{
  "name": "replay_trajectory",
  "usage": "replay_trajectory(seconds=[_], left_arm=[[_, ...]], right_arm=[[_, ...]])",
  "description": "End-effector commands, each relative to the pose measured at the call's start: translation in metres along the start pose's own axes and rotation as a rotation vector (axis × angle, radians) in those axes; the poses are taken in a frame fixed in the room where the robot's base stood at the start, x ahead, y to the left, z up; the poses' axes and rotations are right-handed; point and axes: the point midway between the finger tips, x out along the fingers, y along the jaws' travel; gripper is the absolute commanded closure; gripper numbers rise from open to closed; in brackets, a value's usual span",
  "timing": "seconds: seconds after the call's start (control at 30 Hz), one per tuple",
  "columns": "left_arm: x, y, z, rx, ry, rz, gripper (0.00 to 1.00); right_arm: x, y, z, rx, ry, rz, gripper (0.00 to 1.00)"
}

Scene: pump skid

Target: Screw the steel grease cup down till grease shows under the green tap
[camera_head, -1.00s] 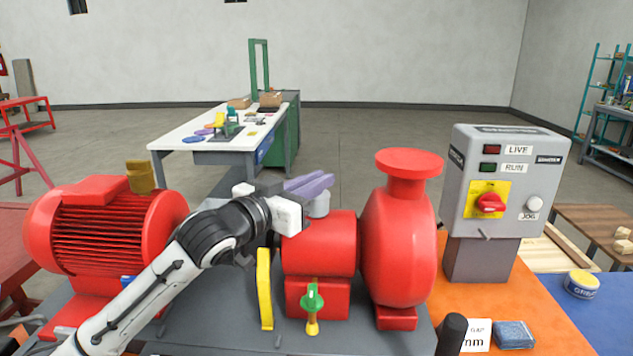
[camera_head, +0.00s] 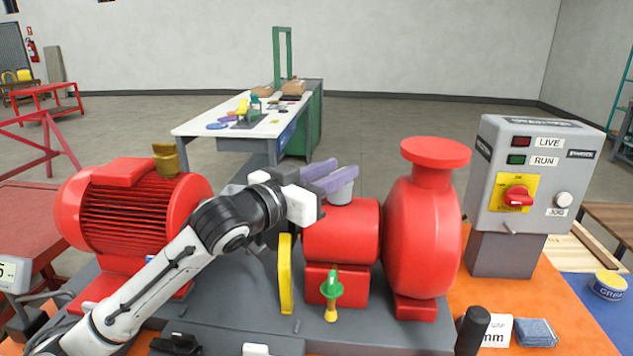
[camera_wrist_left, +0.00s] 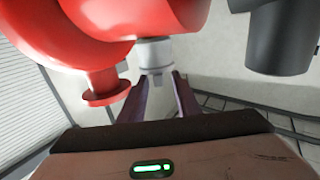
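The steel grease cup (camera_head: 342,192) stands on top of the red bearing housing (camera_head: 341,230). My left gripper (camera_head: 340,178) has purple fingers and is at the cup, with the near finger crossing in front of its upper part. In the left wrist view the cup (camera_wrist_left: 155,54) is between and just beyond the two spread fingertips (camera_wrist_left: 166,78). The fingers look open, and I cannot tell whether either touches the cup. The green tap (camera_head: 333,283) is on the front of the housing, with a yellow outlet (camera_head: 331,312) below it. My right gripper is not in view.
A red motor (camera_head: 135,210) stands left and a red pump casing (camera_head: 422,235) right of the housing. A yellow guard (camera_head: 285,272) rises beside the housing. The grey control box (camera_head: 535,180) and a grease tin (camera_head: 608,285) are at the right.

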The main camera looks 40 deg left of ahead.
Motion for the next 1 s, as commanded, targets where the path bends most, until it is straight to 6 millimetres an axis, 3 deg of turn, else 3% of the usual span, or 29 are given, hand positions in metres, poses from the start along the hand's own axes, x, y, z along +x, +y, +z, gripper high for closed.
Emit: replay_trajectory(seconds=[0.3, 0.5, 1.0], left_arm=[[-0.057, 0.001, 0.004, 0.000, -0.003, 0.002, 0.70], [-0.080, 0.000, 0.002, -0.001, -0.003, 0.001, 0.70], [-0.087, 0.000, 0.001, 0.000, -0.002, 0.001, 0.70]], right_arm=[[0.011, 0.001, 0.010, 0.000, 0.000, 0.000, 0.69], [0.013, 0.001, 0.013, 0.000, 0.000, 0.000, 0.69], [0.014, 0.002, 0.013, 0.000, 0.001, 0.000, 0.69]])
